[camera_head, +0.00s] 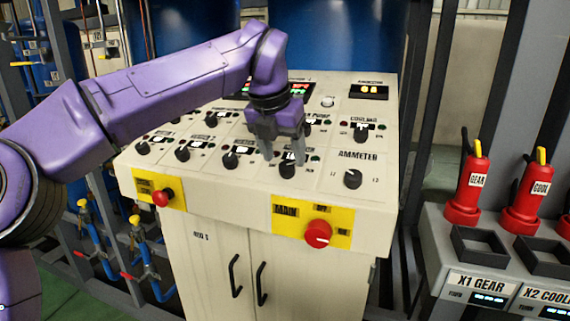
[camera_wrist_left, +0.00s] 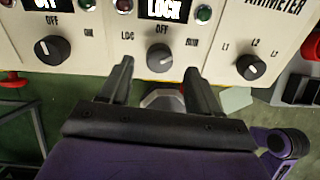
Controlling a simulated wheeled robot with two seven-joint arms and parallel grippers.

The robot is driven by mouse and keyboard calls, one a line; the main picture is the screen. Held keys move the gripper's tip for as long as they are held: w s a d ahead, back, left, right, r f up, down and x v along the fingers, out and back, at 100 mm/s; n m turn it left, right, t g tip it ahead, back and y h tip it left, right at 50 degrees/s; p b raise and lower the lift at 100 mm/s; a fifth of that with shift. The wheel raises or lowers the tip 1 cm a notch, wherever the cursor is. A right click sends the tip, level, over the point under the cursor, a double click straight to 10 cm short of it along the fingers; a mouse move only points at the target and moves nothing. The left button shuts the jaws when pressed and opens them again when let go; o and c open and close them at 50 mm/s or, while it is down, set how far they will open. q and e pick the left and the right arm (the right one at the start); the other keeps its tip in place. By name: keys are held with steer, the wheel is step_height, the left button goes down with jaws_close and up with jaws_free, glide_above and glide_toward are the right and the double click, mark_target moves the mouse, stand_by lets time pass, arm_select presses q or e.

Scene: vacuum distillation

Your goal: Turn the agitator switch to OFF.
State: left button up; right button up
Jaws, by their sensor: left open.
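A black rotary knob on a pale grip face (camera_wrist_left: 160,58) sits on the control panel in the left wrist view, marked LOC, OFF and RUN, with a LOCK display above. Its pale mark seems to slant up and right, toward RUN. The same knob (camera_head: 287,169) is at the panel's front row in the head view. The agitator label is not readable; my gripper covers that area. My left gripper (camera_head: 283,155) is open, pointing down over this knob. In the wrist view its fingers (camera_wrist_left: 160,68) stand on either side of the knob; contact cannot be told. My right gripper is not in view.
The ammeter knob (camera_head: 352,179) is just right. Another knob (camera_head: 230,160) is left. A red MAIN knob (camera_head: 317,233) and a red button (camera_head: 160,198) sit on yellow plates at the panel's front. Red GEAR (camera_head: 467,190) and COOL (camera_head: 525,195) units stand at right.

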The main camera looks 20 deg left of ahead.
mark_target(286, 165)
arm_select(q)
steer(key=x, duration=0.3)
steer(key=shift+w+a, duration=0.1)
steer(key=c, duration=1)
steer(key=shift+c, duration=0.2)
